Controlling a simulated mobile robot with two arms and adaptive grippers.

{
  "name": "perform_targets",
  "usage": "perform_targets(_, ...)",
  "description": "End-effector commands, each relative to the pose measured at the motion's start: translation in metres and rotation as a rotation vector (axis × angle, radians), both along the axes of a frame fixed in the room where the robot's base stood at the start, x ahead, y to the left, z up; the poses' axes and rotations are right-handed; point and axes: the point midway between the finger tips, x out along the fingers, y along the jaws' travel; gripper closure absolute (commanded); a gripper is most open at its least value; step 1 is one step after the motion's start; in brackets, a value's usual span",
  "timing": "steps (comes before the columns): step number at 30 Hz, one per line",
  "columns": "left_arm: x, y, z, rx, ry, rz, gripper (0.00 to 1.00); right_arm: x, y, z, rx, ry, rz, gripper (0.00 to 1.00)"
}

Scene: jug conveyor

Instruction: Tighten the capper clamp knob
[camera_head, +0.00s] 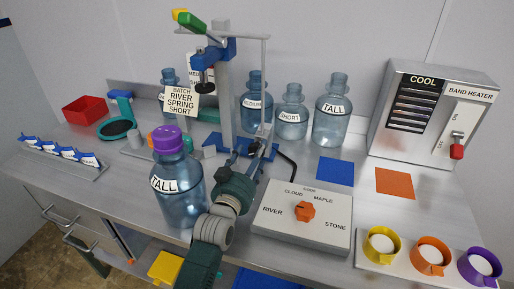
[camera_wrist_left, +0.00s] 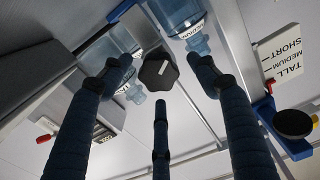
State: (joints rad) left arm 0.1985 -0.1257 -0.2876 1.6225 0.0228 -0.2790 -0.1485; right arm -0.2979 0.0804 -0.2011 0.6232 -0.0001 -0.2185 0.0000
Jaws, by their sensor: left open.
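The capper (camera_head: 226,95) is a grey post with a blue carriage and a black pressing head (camera_head: 204,80), which also shows as a black disc in the left wrist view (camera_wrist_left: 293,122). The clamp knob (camera_wrist_left: 158,73) is dark and lobed with a white mark, central in the left wrist view; I cannot make it out in the head view. My left gripper (camera_head: 264,147) is open beside the post, its three dark blue fingers (camera_wrist_left: 160,70) spread around the knob's outline with visible gaps. Whether the knob lies between the tips or beyond them is unclear. My right gripper is not in view.
A purple-capped TALL jug (camera_head: 176,190) stands near my left arm. A code dial box (camera_head: 325,232) is right of the arm. Several jugs stand behind, including a TALL one (camera_head: 332,120). The band heater (camera_head: 425,110) is at right. A batch sign (camera_head: 181,101) hangs near the capper.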

Motion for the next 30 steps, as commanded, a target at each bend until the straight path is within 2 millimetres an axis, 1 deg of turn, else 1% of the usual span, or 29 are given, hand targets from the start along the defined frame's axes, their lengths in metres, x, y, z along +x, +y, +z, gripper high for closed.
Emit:
perform_targets(1, 0.008, -0.003, 0.002, -0.001, -0.001, 0.000, 0.40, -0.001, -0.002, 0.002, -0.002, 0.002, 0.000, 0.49)
perform_targets(3, 0.017, -0.006, 0.001, 0.000, -0.001, 0.000, 0.40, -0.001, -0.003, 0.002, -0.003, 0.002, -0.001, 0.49)
perform_targets(6, 0.026, -0.009, 0.001, 0.000, 0.000, 0.000, 0.40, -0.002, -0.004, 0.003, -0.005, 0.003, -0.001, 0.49)
perform_targets(10, 0.031, -0.010, 0.000, 0.001, -0.001, 0.000, 0.40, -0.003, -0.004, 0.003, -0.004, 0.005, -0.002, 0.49)
perform_targets(17, 0.031, -0.010, 0.000, 0.000, -0.001, 0.000, 0.40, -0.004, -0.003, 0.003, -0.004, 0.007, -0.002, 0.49)
perform_targets(18, 0.031, -0.010, 0.000, 0.000, -0.001, 0.000, 0.44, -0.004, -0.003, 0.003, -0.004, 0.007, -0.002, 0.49)
perform_targets(20, 0.031, -0.010, 0.000, 0.000, -0.001, 0.000, 0.56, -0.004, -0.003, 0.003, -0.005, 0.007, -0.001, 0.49)
perform_targets(24, 0.031, -0.010, 0.001, -0.001, -0.002, 0.000, 0.84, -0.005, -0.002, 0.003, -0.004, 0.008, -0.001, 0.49)
perform_targets(25, 0.031, -0.010, 0.001, -0.001, -0.003, 0.000, 0.85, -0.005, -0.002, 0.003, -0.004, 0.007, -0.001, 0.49)
perform_targets(30, 0.031, -0.010, 0.003, -0.001, -0.006, 0.000, 0.85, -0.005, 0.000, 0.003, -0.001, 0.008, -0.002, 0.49)
